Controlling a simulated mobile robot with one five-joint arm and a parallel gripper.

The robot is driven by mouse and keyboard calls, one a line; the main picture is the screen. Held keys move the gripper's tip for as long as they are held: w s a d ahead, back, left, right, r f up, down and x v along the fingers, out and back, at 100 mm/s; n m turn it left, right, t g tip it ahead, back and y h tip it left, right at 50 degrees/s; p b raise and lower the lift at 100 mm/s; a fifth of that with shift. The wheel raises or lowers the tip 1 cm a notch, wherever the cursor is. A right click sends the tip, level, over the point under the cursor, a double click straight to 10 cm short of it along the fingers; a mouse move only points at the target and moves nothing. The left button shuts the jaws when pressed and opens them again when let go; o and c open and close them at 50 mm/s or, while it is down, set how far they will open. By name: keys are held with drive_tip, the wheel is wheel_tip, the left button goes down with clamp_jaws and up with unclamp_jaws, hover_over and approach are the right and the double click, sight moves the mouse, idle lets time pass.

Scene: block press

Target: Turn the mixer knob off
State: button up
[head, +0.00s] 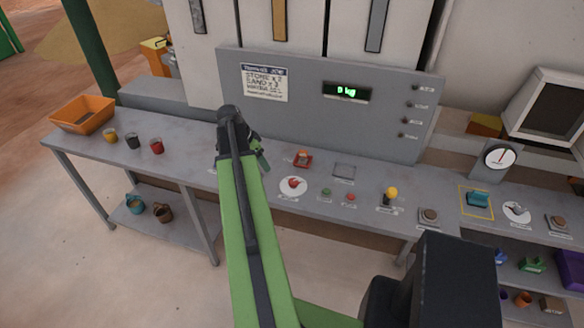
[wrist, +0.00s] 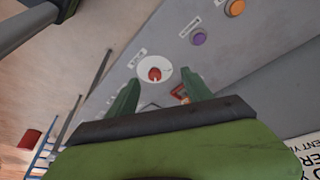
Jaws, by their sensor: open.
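A red knob (head: 293,183) sits on a round white dial plate (head: 285,192) on the grey bench, just right of my arm. The same red knob (wrist: 155,74) and white plate (wrist: 155,61) show in the wrist view, beyond and between my fingers. The labels are too small to read. A second white dial (head: 510,215) with a grey knob lies far right; I cannot tell by label which is the mixer's. My gripper (head: 263,162) is above the bench, left of the red knob. In the wrist view my gripper (wrist: 160,75) is open and empty.
A grey panel (head: 300,115) rises behind. Several cups and an orange tray (head: 84,115) are left.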

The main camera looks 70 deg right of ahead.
drive_tip(key=s+d+r+m, duration=0.2)
drive_tip(key=s+d, duration=0.2)
drive_tip(key=s, duration=0.1)
drive_tip(key=b, duration=1.6)
approach(293, 181)
drive_tip(key=x, duration=0.8)
drive_tip(key=shift+d+f, duration=0.1)
drive_tip(key=shift+f, duration=0.3)
drive_tip(key=shift+r, duration=0.1)
